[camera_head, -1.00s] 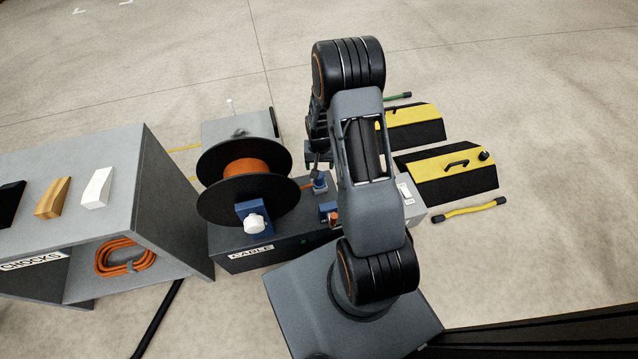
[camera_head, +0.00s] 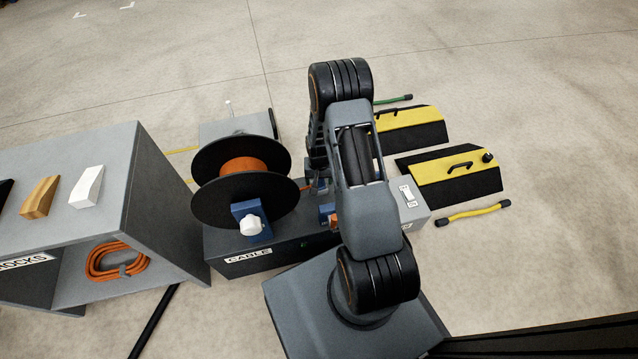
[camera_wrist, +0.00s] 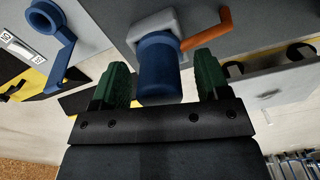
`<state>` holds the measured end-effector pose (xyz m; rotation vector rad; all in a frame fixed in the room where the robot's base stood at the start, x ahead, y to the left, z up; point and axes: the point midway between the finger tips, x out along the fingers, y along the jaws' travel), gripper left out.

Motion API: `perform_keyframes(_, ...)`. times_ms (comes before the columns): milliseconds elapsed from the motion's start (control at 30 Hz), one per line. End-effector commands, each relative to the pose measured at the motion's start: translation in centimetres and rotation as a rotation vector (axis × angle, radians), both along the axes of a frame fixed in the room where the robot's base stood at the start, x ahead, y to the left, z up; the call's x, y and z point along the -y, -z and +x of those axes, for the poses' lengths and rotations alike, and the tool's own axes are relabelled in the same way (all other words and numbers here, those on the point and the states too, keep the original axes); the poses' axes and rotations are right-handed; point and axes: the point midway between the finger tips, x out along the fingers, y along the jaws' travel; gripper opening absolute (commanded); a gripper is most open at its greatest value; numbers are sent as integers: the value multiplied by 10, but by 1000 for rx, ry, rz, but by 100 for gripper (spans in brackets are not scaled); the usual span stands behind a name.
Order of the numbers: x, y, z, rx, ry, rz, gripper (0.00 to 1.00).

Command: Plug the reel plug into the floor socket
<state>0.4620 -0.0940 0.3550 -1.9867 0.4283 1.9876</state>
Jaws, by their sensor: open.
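The reel plug (camera_wrist: 160,68) is a blue cylinder with a grey collar or holder behind it; an orange cable (camera_wrist: 207,30) leads off to its right. My gripper (camera_wrist: 160,78) is open, with its green finger pads on either side of the plug. The plug looks nearer the left pad; I cannot tell whether they touch. A blue ring-shaped fitting (camera_wrist: 46,18) on a bracket, likely the socket, is at upper left in the wrist view. In the head view a blue and orange fitting (camera_head: 326,213) shows beside my arm, which hides most of the plug and my gripper.
The cable reel (camera_head: 240,166) stands on a dark box labelled CABLE (camera_head: 248,256). A switch plate (camera_head: 407,195) is at the box's right end. A grey shelf (camera_head: 120,180) with chocks is at left. Yellow-black ramps (camera_head: 455,168) and a yellow hose (camera_head: 472,214) lie at right.

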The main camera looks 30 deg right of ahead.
Motion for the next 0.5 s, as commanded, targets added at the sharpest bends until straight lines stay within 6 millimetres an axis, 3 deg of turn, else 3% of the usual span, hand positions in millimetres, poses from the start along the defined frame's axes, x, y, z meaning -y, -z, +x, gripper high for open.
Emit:
perform_keyframes(133,0,-1,0,1,0,0,68)
perform_keyframes(500,0,-1,0,0,0,0,33)
